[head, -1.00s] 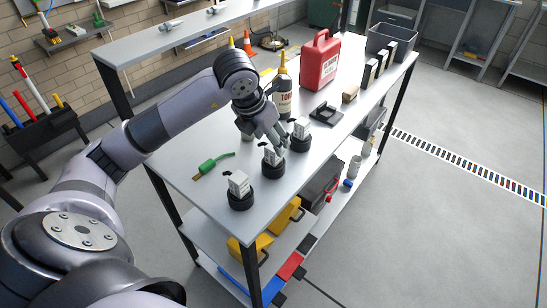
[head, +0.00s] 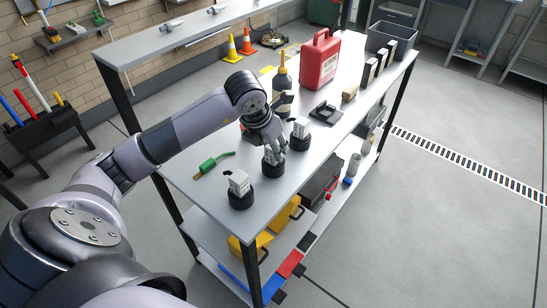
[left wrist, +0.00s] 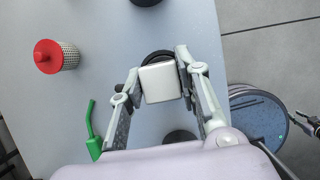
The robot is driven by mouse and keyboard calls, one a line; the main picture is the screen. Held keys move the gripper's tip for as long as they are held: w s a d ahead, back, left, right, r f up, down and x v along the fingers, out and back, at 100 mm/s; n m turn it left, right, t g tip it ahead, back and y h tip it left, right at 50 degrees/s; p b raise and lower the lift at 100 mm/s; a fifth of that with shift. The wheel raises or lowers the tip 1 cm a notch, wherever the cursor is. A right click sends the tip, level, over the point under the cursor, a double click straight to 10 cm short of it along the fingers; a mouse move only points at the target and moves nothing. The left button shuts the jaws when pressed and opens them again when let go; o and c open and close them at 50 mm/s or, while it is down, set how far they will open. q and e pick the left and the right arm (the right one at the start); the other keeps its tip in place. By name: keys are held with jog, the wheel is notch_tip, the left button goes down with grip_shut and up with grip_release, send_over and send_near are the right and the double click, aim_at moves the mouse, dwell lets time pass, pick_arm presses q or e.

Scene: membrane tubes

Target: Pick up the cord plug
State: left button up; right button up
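Three white blocks with dark markings stand in black round bases along the bench's front side: a near one (head: 239,183), a middle one (head: 273,158) and a far one (head: 300,129). No label shows which is the cord plug. My left gripper (head: 275,145) is down at the middle block. In the left wrist view, its fingers (left wrist: 160,75) are apart, one on each side of a white block (left wrist: 161,84). Whether they touch it is hard to tell. The block's base is mostly hidden beneath it.
On the bench (head: 215,205), a green tool (head: 208,166) lies left of the blocks. A red-capped mesh cylinder (left wrist: 57,57) shows in the left wrist view.

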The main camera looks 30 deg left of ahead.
pick_arm(q)
grip_shut()
jog(key=shift+r, duration=0.1)
